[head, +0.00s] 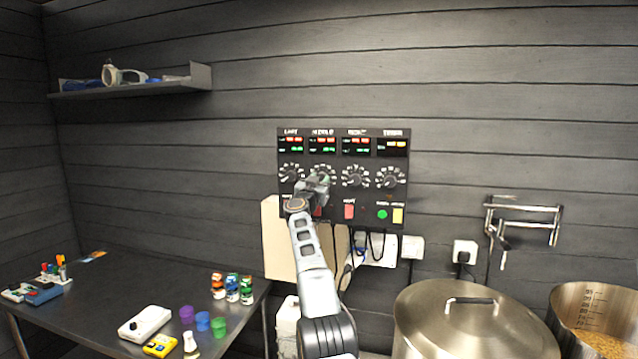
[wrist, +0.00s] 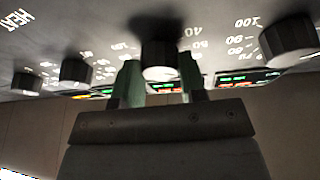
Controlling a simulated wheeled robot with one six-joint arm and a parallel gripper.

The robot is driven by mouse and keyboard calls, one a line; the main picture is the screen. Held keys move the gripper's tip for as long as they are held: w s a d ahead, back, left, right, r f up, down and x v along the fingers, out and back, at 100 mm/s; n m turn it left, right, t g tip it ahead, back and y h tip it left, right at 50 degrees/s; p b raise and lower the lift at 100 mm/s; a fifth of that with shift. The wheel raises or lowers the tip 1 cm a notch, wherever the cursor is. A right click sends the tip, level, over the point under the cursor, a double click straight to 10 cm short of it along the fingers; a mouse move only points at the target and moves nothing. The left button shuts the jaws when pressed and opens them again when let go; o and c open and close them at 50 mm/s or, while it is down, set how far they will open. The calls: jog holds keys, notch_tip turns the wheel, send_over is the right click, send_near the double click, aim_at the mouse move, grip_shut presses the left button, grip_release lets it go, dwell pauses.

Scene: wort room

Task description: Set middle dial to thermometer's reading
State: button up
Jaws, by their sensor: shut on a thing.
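A dark control panel (head: 340,210) hangs on the wall with a row of dials and lit displays above them. My gripper (head: 318,186) is at the second dial from the left, under the label that seems to read MIDDLE. In the wrist view its two green-grey fingers stand either side of the middle dial's knob (wrist: 160,68), shut on it. The knob's pointer and exact setting are hidden or too blurred to read. A small yellow device (head: 160,346), possibly the thermometer, lies on the table; its reading is too small to make out.
The left dial (head: 290,172), right dial (head: 355,177) and timer dial (head: 390,177) sit close by. Below are a red switch (head: 349,211) and a green button (head: 382,214). A lidded steel pot (head: 440,335) stands below right. The dark table (head: 95,310) holds jars and cups.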

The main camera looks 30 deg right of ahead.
jog(key=o, duration=0.9)
jog(key=shift+b+v, duration=6.4)
jog(key=shift+v, duration=0.55)
jog(key=shift+r, duration=0.1)
